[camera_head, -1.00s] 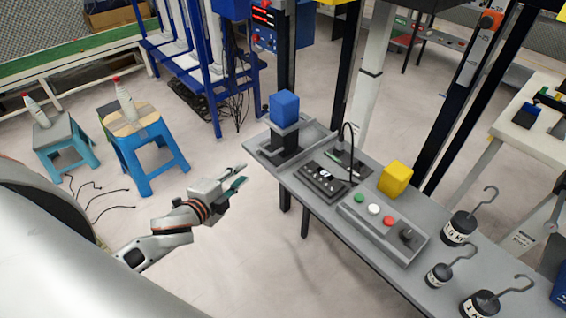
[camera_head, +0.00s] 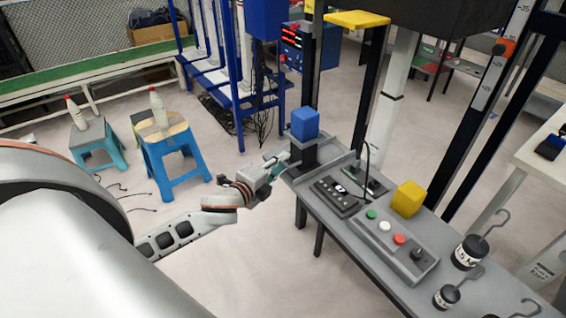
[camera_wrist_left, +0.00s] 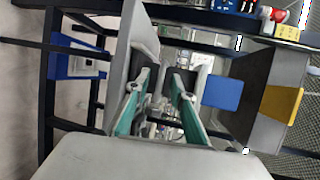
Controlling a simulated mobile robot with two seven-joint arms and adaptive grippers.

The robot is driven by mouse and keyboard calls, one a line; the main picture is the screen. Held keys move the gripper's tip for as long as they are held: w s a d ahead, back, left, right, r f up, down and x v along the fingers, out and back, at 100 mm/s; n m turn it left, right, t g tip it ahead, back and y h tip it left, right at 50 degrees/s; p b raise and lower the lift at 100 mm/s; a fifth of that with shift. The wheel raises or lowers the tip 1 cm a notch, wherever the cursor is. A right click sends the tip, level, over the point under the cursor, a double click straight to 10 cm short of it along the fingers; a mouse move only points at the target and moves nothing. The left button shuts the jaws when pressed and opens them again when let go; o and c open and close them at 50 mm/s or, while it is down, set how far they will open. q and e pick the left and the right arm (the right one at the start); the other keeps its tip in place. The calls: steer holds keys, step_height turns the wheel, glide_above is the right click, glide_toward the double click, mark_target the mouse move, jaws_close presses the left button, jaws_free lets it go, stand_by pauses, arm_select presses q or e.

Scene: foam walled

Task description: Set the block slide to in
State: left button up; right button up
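The blue block (camera_head: 305,122) sits on top of a dark upright holder (camera_head: 303,155) at the far left end of the grey bench (camera_head: 322,215). My left gripper (camera_head: 279,162) is just left of this holder, at about the height of its lower part. In the left wrist view its teal fingers (camera_wrist_left: 160,82) are spread apart with nothing held. The blue block (camera_wrist_left: 222,92) appears there right of the fingers, beyond them. Whether a finger touches the holder cannot be told. My right gripper is not in view.
A black keypad box (camera_head: 336,197), a button panel (camera_head: 392,244) and a yellow block (camera_head: 408,198) stand further along the bench. Hooked weights (camera_head: 468,252) are at the right. Blue stools (camera_head: 180,155) stand on the floor at left.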

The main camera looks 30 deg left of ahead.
arm_select(q)
steer(key=shift+w+f, duration=0.15)
steer(key=shift+w, duration=0.55)
jaws_close()
steer(key=shift+w, duration=0.1)
steer(key=shift+w+d, duration=0.2)
steer(key=shift+w, duration=0.15)
steer(key=w+d, duration=0.1)
steer(key=w, duration=0.3)
steer(key=w+d, duration=0.2)
steer(key=w, duration=0.2)
steer(key=w+d+p, duration=0.1)
steer(key=w+d, duration=0.1)
steer(key=w, duration=0.1)
steer(key=shift+w, duration=0.55)
